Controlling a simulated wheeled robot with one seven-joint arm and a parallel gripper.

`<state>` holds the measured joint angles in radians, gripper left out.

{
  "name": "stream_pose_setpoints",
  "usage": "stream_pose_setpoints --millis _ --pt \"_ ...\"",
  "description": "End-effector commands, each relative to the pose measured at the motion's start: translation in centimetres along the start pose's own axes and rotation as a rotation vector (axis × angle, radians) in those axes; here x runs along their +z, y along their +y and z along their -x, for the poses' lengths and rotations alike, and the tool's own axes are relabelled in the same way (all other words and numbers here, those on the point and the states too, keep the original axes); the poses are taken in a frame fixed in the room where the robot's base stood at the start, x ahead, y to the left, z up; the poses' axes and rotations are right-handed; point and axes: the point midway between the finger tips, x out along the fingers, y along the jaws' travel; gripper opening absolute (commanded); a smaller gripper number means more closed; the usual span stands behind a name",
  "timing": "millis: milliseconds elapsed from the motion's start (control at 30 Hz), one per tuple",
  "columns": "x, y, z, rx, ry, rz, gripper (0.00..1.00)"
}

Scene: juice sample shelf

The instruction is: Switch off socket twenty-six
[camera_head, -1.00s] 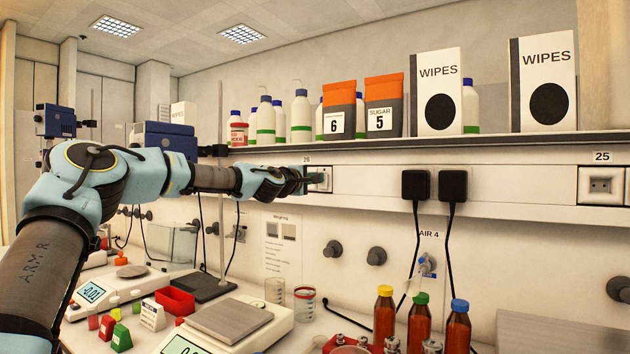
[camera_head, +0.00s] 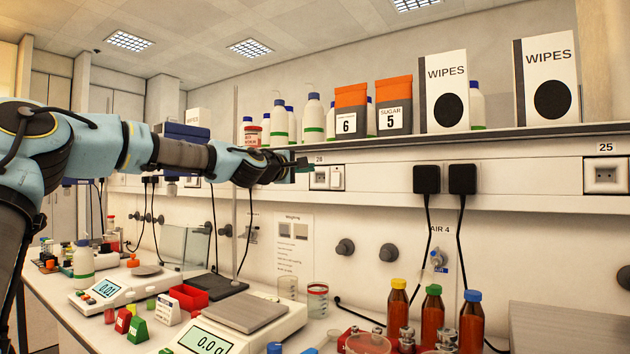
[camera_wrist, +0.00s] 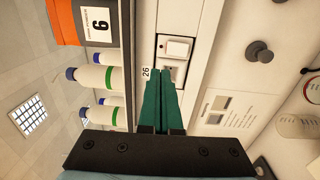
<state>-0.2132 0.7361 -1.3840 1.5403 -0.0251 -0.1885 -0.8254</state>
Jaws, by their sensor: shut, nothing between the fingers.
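Socket twenty-six (camera_head: 327,178) is a white plate in the wall rail under the shelf, with its label "26" (camera_head: 319,159) above it. In the wrist view its label (camera_wrist: 146,73) shows beside the fingers. The plate holds an outlet and a white rocker switch (camera_wrist: 176,47) with a small reddish mark; in the head view the switch (camera_head: 337,177) is the right half. My gripper (camera_head: 306,164) is shut and empty, just left of and in front of the plate. In the wrist view its green fingers (camera_wrist: 161,72) point towards the outlet, short of the switch, and partly cover the outlet. No contact shows.
Two black plugs (camera_head: 444,179) with hanging cables sit further right on the rail, and socket 25 (camera_head: 605,176) is at the far right. The shelf (camera_head: 400,141) with bottles and boxes overhangs the rail. Scales, red trays and amber bottles (camera_head: 433,318) stand on the bench below.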

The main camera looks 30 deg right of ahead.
Motion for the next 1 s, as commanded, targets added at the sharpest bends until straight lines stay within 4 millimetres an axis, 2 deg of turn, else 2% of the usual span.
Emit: stream_pose_setpoints --millis 33,267,1000 --pt "0.0 -0.5 0.5 0.0 0.0 -0.004 0.0" --pt "0.1 0.0 1.5 -0.002 -0.001 -0.001 0.0" --pt "0.1 0.1 1.5 -0.003 -0.001 0.0 0.0"
